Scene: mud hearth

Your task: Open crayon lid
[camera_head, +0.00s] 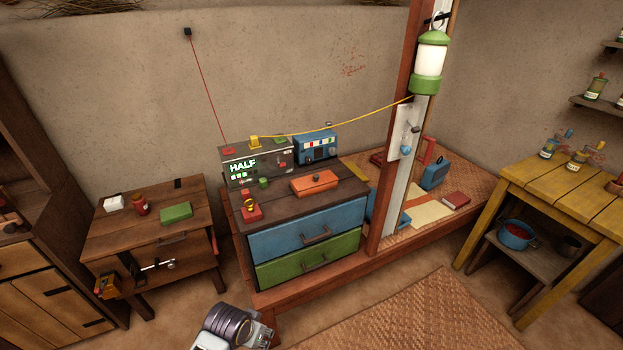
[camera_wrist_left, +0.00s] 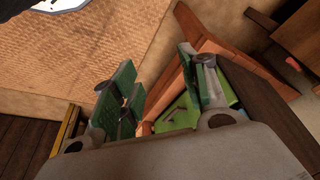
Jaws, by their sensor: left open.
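An orange box (camera_head: 315,182) with a small dark knob on its top lies on the dark dresser top; it looks closed. It may be the crayon box, but I see no label or crayons. My left arm comes in at the bottom of the head view, low in front of the dresser and well below the box. In the left wrist view my left gripper (camera_wrist_left: 158,64) has its green-padded fingers spread apart, with nothing between them. The orange box does not show clearly there. My right gripper is not in view.
The dresser has a blue drawer (camera_head: 305,233) and a green drawer (camera_head: 308,262), both shut. A grey device reading HALF (camera_head: 243,168) and a blue radio (camera_head: 317,148) stand behind the box. A red-brown post (camera_head: 391,200) rises at the right. A woven mat (camera_head: 400,315) covers the floor.

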